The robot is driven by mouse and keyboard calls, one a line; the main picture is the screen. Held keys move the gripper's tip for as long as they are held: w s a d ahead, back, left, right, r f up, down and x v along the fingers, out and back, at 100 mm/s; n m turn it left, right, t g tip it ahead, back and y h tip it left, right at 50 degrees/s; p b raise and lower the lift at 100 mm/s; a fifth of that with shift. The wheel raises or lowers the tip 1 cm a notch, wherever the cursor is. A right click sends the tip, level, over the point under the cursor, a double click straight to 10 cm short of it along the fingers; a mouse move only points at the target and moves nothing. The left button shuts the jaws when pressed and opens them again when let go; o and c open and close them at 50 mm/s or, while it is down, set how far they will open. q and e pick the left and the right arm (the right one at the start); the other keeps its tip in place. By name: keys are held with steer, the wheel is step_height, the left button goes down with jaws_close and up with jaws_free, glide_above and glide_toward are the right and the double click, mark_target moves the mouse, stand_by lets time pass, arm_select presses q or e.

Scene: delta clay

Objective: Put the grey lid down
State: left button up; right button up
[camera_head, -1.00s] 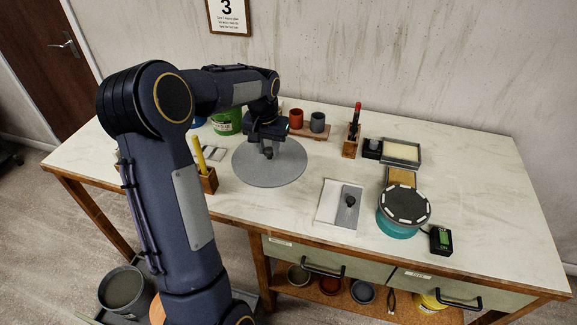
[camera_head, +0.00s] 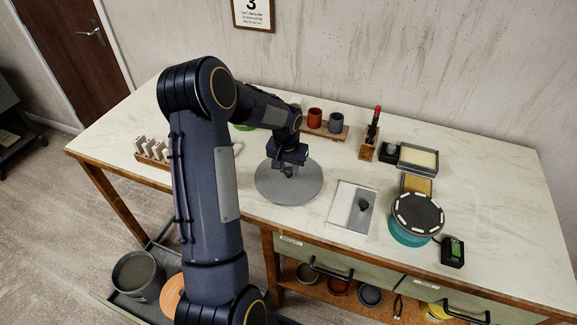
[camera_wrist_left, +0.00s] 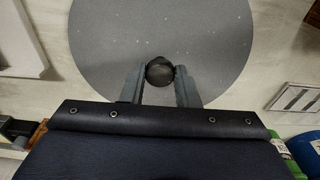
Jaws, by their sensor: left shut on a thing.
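The grey lid (camera_head: 275,194) is a large flat disc with a dark round knob on top. It lies level over the left-middle part of the worktable, left of a white board. My left gripper (camera_head: 288,173) points down over its middle and is shut on the knob. In the left wrist view the knob (camera_wrist_left: 160,70) sits between the two fingers (camera_wrist_left: 160,76), with the lid (camera_wrist_left: 205,35) spreading beyond them. Whether the lid touches the table or hangs just above it cannot be told. My right gripper is not in view.
The white board (camera_head: 341,208) with a grey plate lies just right of the lid. A turquoise-based wheel (camera_head: 408,232) and a black switch box (camera_head: 452,252) stand further right. Behind are a red cup (camera_head: 315,117), a grey cup (camera_head: 336,122) and a wooden tool holder (camera_head: 368,146).

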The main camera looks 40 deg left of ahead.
arm_select(q)
steer(key=shift+f, duration=0.2)
steer(key=o, duration=1)
steer(key=shift+r, duration=0.1)
steer(key=shift+o, duration=0.2)
